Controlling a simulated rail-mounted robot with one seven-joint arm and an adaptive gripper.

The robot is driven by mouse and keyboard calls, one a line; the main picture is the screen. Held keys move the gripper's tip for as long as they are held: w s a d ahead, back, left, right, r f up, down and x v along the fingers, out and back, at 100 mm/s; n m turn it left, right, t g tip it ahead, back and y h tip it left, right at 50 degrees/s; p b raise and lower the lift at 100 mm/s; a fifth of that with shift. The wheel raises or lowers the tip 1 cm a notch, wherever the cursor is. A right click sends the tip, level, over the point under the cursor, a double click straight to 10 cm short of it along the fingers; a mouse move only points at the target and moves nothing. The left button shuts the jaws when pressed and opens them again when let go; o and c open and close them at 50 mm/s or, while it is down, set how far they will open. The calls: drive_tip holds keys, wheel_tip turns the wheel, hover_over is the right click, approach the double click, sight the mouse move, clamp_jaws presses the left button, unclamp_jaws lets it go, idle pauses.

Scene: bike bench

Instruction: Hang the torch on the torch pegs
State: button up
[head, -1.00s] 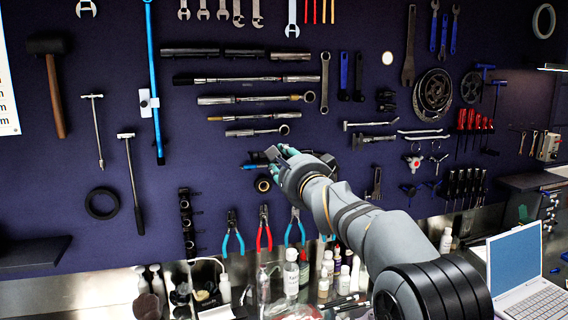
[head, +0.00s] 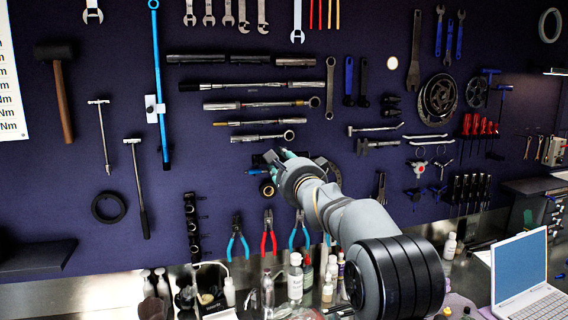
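My gripper (head: 284,158) is in front of the dark pegboard, below the row of torque wrenches and above the pliers, with its teal fingertips toward the board. The wrist hides most of the space between the fingers, so I cannot tell whether they are open or shut. A small dark and blue tool (head: 257,171) with a round brass-coloured end just below it shows at the left of the gripper; it may be the torch, but I cannot tell whether the gripper touches it. The torch pegs cannot be made out, and my gripper may hide them.
Pliers with blue and red handles (head: 269,240) hang just below the gripper. A ratchet (head: 262,137) hangs just above it. Bottles (head: 295,278) crowd the bench below, and a laptop (head: 520,268) stands at the right. Bare board lies left of the gripper.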

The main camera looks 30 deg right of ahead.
drive_tip(key=shift+w+d+p, duration=0.15)
drive_tip(key=shift+w+p, duration=0.1)
drive_tip(key=shift+w, duration=0.45)
drive_tip(key=shift+w+d+p, duration=0.1)
drive_tip(key=shift+w+p, duration=0.1)
drive_tip(key=shift+w, duration=0.5)
drive_tip(key=shift+w+d+f, duration=0.1)
drive_tip(key=shift+w+f, duration=0.15)
drive_tip(key=shift+w, duration=0.5)
drive_tip(key=o, duration=1.3)
drive_tip(key=shift+o, duration=0.3)
drive_tip(key=shift+d, duration=0.1)
